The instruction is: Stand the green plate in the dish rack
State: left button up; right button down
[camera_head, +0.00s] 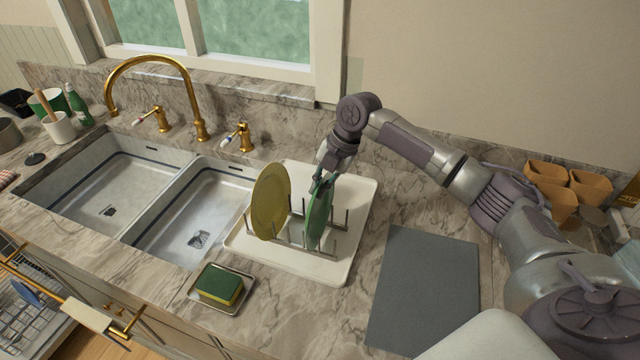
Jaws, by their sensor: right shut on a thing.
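The green plate (319,217) is upright, seen nearly edge-on, among the tines of the dish rack (341,222). My right gripper (320,181) reaches down from the back right and is shut on the plate's upper edge. A yellow plate (270,203) stands upright in the rack to the left of the green one, with a gap between them. The rack sits on a white drain tray (350,190). The green plate's lower edge is close to the tray; I cannot tell whether it touches. My left gripper is not in view.
A double sink (196,222) with a gold faucet (201,128) lies to the left. A sponge (219,285) rests on a small dish in front. A grey mat (425,285) lies right of the tray. Rattan baskets (590,186) stand at the far right.

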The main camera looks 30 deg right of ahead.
jog(key=shift+r, duration=0.1)
jog(key=c, duration=1.2)
grip_release()
jog(key=v, duration=1.2)
